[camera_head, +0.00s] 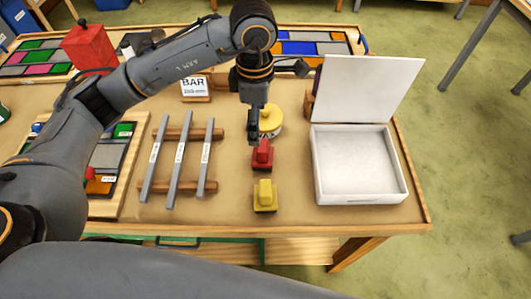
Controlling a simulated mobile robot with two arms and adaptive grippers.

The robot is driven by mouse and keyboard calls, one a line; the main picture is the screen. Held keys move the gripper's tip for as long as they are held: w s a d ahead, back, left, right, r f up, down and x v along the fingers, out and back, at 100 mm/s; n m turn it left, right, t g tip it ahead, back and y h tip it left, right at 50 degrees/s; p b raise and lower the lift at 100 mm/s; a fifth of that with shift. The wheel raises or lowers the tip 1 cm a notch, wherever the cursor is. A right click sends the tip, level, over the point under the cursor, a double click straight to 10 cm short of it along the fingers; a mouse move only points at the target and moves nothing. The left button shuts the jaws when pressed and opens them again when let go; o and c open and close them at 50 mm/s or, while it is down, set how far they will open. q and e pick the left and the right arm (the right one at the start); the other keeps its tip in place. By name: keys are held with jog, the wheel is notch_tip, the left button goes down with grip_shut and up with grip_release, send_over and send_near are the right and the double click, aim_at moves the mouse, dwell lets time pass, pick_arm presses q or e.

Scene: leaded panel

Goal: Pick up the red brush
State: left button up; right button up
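The red brush (263,155), a small block with a raised grip on top, sits on the brown table right of the grey bars. My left gripper (253,138) points down just behind and slightly left of it in the picture. Its fingers show as one narrow dark shape, so I cannot tell their opening or whether they touch the brush. A yellow brush (265,196) of similar shape sits nearer the front edge. My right gripper is not in view.
A yellow-lidded tin (270,121) stands close behind the red brush. An open white box (358,188) with raised lid is at right. Grey bars (178,166) lie across wooden rails at left. A "BAR" sign (195,87) stands behind. Bare table separates brushes and box.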

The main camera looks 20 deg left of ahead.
aim_at(261, 145)
pick_arm(q)
jog(key=shift+w+f+b, duration=0.35)
jog(key=shift+w+f, duration=0.4)
jog(key=shift+f, duration=0.35)
notch_tip(261, 145, down, 8)
jog(key=shift+s+f+p, duration=0.1)
jog(key=shift+p, duration=0.85)
jog(key=f, duration=0.1)
jog(key=f+p, duration=0.2)
jog(key=f, duration=0.1)
jog(key=shift+s+d, duration=0.15)
jog(key=shift+d, duration=0.1)
jog(key=shift+f, duration=0.55)
jog(key=c, duration=1.4)
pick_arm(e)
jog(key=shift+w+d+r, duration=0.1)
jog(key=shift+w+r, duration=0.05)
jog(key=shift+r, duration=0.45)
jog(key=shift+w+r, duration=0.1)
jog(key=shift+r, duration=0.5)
pick_arm(q)
jog(key=shift+r, duration=0.2)
jog(key=shift+r, duration=0.35)
notch_tip(261, 145, up, 8)
jog(key=shift+r+b, duration=0.25)
jog(key=shift+b, duration=0.95)
jog(key=shift+r, duration=0.3)
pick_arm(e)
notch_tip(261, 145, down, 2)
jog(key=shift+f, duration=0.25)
